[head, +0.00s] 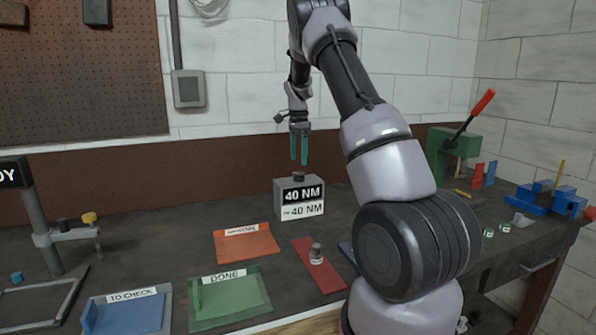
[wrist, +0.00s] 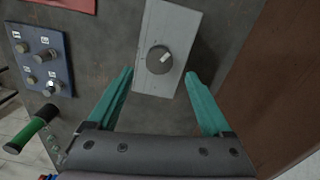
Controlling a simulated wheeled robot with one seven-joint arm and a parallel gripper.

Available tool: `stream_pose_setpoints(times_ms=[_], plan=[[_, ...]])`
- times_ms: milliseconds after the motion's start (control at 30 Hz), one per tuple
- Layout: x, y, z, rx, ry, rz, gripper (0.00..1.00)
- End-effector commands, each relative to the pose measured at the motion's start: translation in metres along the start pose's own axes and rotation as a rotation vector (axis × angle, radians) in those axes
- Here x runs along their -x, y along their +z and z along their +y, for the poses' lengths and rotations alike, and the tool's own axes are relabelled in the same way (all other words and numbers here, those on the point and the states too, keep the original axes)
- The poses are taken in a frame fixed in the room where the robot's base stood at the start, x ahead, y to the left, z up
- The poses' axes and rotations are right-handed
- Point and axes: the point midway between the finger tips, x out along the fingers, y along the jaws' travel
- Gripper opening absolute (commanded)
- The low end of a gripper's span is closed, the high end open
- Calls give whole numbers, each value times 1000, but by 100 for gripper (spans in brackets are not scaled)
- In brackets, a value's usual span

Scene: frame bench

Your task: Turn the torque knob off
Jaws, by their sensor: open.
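The torque knob (wrist: 160,60) is a dark round knob with a pale mark, on top of a light grey box (wrist: 168,20). In the head view the knob (head: 299,176) sits on the grey box (head: 284,204), whose front reads "40 NM" on two lines. My gripper (head: 299,162) has teal fingers pointing down just above the knob. In the wrist view my gripper (wrist: 162,78) is open, with one finger on each side of the box top and the knob between them. I cannot tell from the pictures whether the fingertips are level with the knob.
An orange tray (head: 250,247), a green "DONE" tray (head: 235,298) and a blue "TO CHECK" tray (head: 130,316) lie in front. A red mat (head: 322,272) holds a small metal part. A green press (head: 455,150) stands at right. A blue plate (wrist: 42,60) carries several small knobs.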

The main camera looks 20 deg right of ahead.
Motion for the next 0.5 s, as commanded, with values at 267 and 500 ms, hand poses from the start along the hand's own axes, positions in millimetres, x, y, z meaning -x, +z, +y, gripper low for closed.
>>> stream_pose_setpoints(times_ms=[267,500], plan=[[-45,0,0,1,0,-1,84],[-57,0,0,1,-1,0,84]])
